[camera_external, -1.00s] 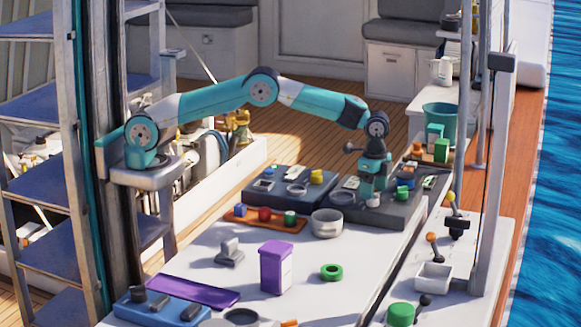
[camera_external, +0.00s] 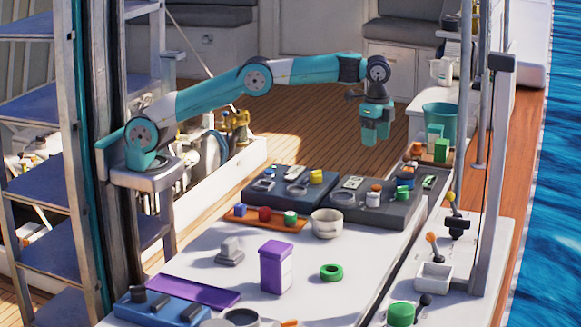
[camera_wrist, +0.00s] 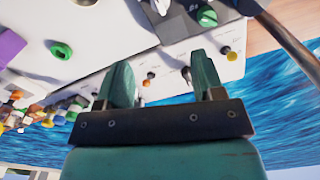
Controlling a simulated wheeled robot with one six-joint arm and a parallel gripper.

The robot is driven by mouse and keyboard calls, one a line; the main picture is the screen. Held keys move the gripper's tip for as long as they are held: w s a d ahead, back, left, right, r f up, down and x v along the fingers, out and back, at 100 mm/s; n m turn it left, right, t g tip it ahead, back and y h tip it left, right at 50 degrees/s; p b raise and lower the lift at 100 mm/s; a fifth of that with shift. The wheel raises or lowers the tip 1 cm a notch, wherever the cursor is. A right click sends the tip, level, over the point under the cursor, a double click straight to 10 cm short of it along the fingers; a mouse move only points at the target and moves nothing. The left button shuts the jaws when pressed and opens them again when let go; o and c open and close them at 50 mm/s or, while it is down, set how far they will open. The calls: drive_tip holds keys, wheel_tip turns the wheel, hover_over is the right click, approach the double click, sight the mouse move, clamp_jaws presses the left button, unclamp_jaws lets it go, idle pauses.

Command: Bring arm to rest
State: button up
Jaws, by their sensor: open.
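My arm stretches from its mount at the left across to the right in the external view. My gripper (camera_external: 376,137) hangs pointing down above the far dark tray, clear of the things on it. In the wrist view my gripper (camera_wrist: 160,82) shows two teal fingers spread apart with nothing between them.
A purple bin (camera_external: 275,268), a green ring (camera_external: 331,272) and a grey pot (camera_external: 327,223) stand on the white worktop (camera_external: 215,270). A teal bucket (camera_external: 440,118) stands right of the gripper. Open air surrounds the arm.

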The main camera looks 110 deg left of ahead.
drive_tip(key=s+d+r+n+y, duration=0.1)
drive_tip(key=s+r+n, duration=0.2)
drive_tip(key=s, duration=0.5)
drive_tip(key=s+d+r+n, duration=0.1)
drive_tip(key=s+r+n, duration=0.1)
drive_tip(key=s+r, duration=0.35)
drive_tip(key=s+f+n+y, duration=0.1)
drive_tip(key=s+f+n, duration=0.1)
drive_tip(key=s, duration=1.2)
drive_tip(key=s+d+f+n+y, duration=0.1)
drive_tip(key=s+f, duration=0.4)
drive_tip(key=s, duration=1)
drive_tip(key=shift+s+d+f+n+y, duration=0.15)
drive_tip(key=shift+s+d+n+y, duration=0.15)
drive_tip(key=shift+n+y, duration=0.55)
drive_tip(key=shift+w+h, duration=0.1)
drive_tip(key=shift+h, duration=0.15)
